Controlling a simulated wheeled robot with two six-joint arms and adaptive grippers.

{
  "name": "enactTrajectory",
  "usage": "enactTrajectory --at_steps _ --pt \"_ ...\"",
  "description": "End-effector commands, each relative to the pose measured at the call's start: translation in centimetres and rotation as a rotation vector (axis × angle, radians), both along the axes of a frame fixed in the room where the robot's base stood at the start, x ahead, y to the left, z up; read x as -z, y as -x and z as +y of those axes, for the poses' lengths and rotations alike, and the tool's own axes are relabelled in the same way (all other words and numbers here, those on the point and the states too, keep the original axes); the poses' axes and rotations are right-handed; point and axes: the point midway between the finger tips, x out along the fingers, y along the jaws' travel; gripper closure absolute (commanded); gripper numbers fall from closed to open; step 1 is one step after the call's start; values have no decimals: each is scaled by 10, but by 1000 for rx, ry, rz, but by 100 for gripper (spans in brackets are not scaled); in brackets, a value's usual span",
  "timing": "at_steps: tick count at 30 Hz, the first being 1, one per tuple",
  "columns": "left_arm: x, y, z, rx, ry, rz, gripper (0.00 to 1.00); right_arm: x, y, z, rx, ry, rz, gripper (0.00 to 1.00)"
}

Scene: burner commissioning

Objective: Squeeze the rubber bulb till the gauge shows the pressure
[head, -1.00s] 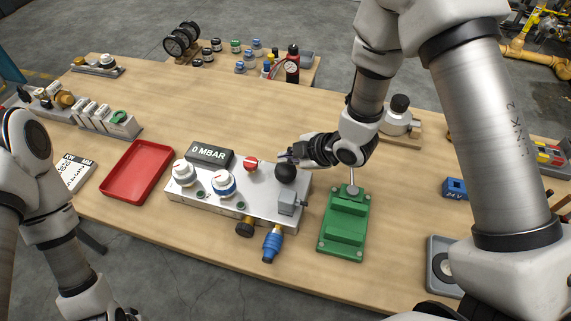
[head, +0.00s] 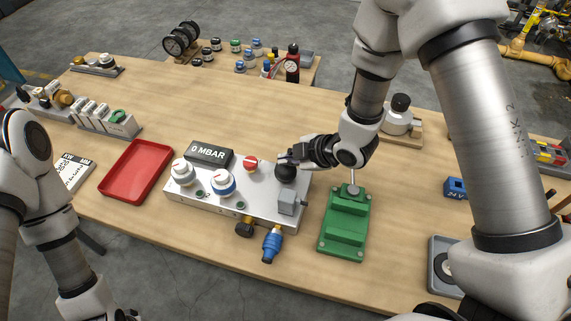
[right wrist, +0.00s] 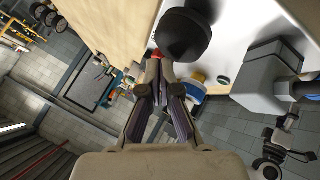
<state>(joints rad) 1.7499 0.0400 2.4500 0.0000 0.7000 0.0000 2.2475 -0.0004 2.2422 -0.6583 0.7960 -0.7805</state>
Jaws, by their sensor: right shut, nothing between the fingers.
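The black rubber bulb (head: 286,173) sits on the right part of the light metal burner block (head: 262,205). The dark gauge display (head: 209,155) at the back of the block reads "0 MBAR". My right gripper (head: 284,157) is shut and empty, just above and behind the bulb, covering part of its top in the head view. In the right wrist view the closed fingertips (right wrist: 157,68) lie beside the dark bulb (right wrist: 184,36); I cannot tell whether they touch it. My left arm shows at the left edge, but its gripper is out of view.
A red knob (head: 250,164), white and blue dials (head: 222,184) and a grey box (head: 287,201) share the block. A green fixture (head: 345,222) with an upright rod stands to its right, a red tray (head: 136,170) to its left.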

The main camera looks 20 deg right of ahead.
Motion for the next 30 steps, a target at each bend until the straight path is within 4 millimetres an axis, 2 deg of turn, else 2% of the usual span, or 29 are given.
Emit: enactTrajectory --at_steps 30 --pt "9 0 0 0 0 0 36 11 0 0 0 0 0 100"
